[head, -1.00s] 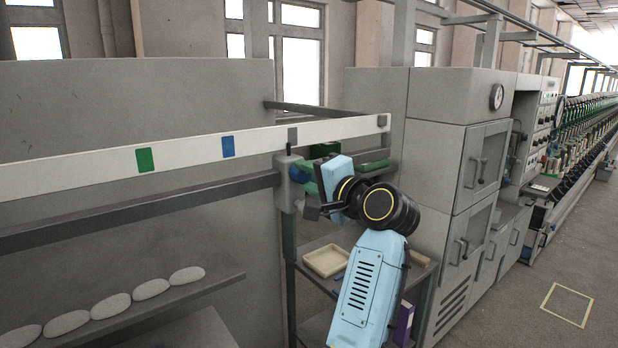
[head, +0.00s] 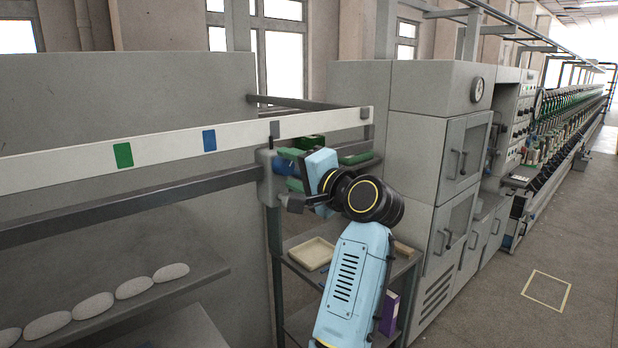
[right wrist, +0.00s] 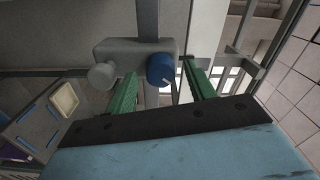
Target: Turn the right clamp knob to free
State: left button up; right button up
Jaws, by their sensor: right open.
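The blue clamp knob (head: 284,168) is on the right side of the grey clamp block (head: 266,178), which sits on the dark bar below the white rail. In the right wrist view the blue knob (right wrist: 160,69) has a pale mark low on its face. My right gripper (head: 300,168) has a light blue body and green fingers. In the right wrist view this gripper (right wrist: 161,73) is open, with a finger on either side of the blue knob and visible gaps. A grey round knob (right wrist: 101,75) sits left on the same block. My left gripper is out of view.
The white rail (head: 180,150) carries a green patch (head: 123,155) and a blue patch (head: 209,140). A rack below holds a cream tray (head: 312,254) and a purple item (head: 389,312). Grey cabinets (head: 425,150) stand close to the right of my arm. Open floor lies further right.

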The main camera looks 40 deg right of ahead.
jog(key=s+d+b, duration=0.1)
jog(key=s+b, duration=1.2)
jog(key=b, duration=0.1)
dwell(0.3)
dwell(0.5)
